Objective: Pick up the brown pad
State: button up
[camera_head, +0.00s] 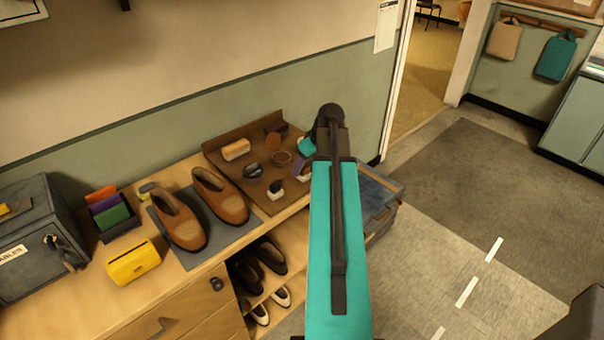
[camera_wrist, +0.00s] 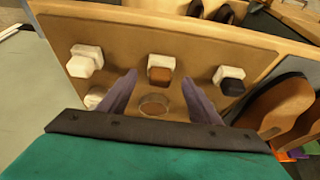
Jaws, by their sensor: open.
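The brown pad (camera_wrist: 160,75) shows in the wrist view as a brown block with a white upper part, on a brown board (camera_wrist: 125,45). My gripper (camera_wrist: 160,80) is open. Its two purple fingers show to the left and right of the pad in the picture, with nothing held between them. I cannot tell how high the fingertips are above the board.
Near the pad are a white block with a black pad (camera_wrist: 231,80), white blocks (camera_wrist: 85,60) to the left and a round clear dish (camera_wrist: 154,104). Brown shoes (camera_head: 220,195), a yellow box (camera_head: 133,262) and a dark cabinet (camera_head: 40,240) stand further left. A wall rises behind.

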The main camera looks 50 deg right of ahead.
aim_at(305, 167)
jog(key=shift+p+x, duration=0.5)
jog(key=shift+x, duration=1.05)
jog(key=c, duration=1.1)
jog(key=shift+r, duration=0.15)
jog(key=shift+r+b, duration=0.9)
jog(key=shift+r, duration=0.6)
jog(key=s+b, duration=0.1)
jog(key=s, duration=0.4)
jog(key=s+r+b, duration=0.1)
jog(key=s+b, duration=0.1)
jog(key=s, duration=0.3)
jog(key=s+b, duration=0.1)
jog(key=s, duration=0.5)
jog(key=shift+a+r, duration=0.25)
jog(key=shift+r, duration=0.1)
